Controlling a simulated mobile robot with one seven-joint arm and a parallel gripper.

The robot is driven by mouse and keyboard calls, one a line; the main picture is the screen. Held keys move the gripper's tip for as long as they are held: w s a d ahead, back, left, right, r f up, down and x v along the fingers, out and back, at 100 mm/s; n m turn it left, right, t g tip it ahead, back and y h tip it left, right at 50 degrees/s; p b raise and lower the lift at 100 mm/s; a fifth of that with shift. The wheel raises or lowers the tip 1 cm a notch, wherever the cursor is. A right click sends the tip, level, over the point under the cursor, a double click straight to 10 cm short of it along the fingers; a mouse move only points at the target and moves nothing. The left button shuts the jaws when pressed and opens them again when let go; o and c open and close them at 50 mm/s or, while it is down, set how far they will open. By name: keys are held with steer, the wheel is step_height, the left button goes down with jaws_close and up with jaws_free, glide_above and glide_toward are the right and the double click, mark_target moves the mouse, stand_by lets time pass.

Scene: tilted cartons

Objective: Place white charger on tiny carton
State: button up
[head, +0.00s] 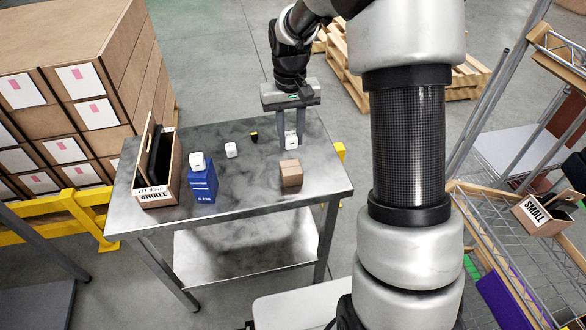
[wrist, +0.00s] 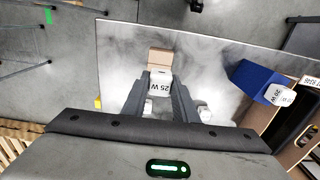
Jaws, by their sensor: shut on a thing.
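A white charger (head: 291,141) is held between the two fingers of my gripper (head: 291,138), above the right part of the metal table. In the wrist view the charger (wrist: 159,86), marked "25 W", sits between the fingertips (wrist: 162,88). The tiny carton (head: 291,173) is a small brown box on the table near its front right. In the head view it lies just below and in front of the held charger. In the wrist view the carton (wrist: 159,58) shows just beyond the charger, partly hidden by it. I cannot tell the height gap between them.
A blue box (head: 202,184) with a white charger (head: 197,161) on top stands left. Another white charger (head: 231,150) and a black-and-yellow item (head: 254,137) stand mid-table. A tilted "SMALL" carton (head: 157,190) is at far left. The table's front middle (head: 245,185) is clear.

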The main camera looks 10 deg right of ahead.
mark_target(291, 146)
step_height(291, 146, down, 4)
steer(key=shift+w+f, duration=0.1)
steer(key=shift+w, duration=0.05)
steer(key=shift+f+b, duration=0.35)
steer(key=shift+f, duration=1.55)
steer(key=shift+f, duration=0.15)
steer(key=o, duration=1)
steer(key=shift+o, duration=0.4)
